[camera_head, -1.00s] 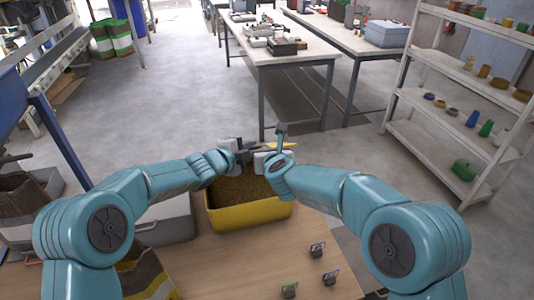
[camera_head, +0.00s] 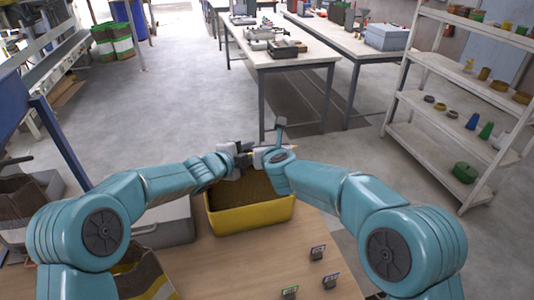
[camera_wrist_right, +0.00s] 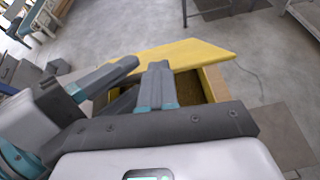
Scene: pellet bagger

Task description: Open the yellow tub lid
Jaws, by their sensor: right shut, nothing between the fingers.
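The yellow tub (camera_head: 250,219) stands on the wooden table with brown pellets inside. Its yellow lid (camera_wrist_right: 190,54) shows in the right wrist view as a flat panel along the far side of the opening, with pellets (camera_wrist_right: 189,88) visible below it.
Small tagged items (camera_head: 318,252) sit on the table at the front right. A grey bin (camera_head: 170,222) stands left of the tub. A white shelf (camera_head: 440,115) stands at the right and a workbench (camera_head: 285,55) behind. Open floor lies beyond the tub.

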